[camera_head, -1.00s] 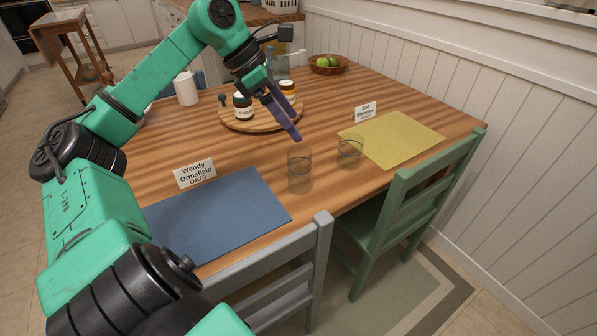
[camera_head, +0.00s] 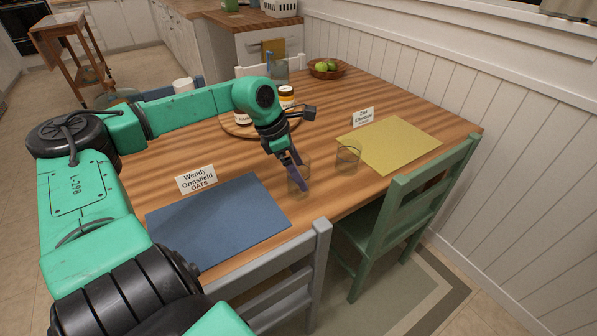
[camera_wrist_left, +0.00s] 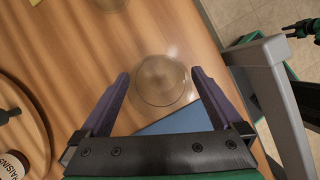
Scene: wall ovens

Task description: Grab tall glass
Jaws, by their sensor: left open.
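The tall clear glass (camera_head: 298,178) stands upright on the wooden table, to the right of the blue placemat (camera_head: 218,218). A shorter clear glass (camera_head: 347,158) stands to its right, by the yellow placemat (camera_head: 390,144). My left gripper (camera_head: 294,176) is open and pointing down at the tall glass, overlapping it in the head view. In the left wrist view, the tall glass (camera_wrist_left: 161,80) shows between the two spread purple fingers, and my left gripper (camera_wrist_left: 158,85) does not appear closed on it. My right gripper is not seen in the head view.
A grey chair (camera_head: 285,270) and a green chair (camera_head: 410,205) stand at the near edge. Name cards (camera_head: 196,178) stand by the placemats. A fruit basket (camera_head: 328,68) is at the back.

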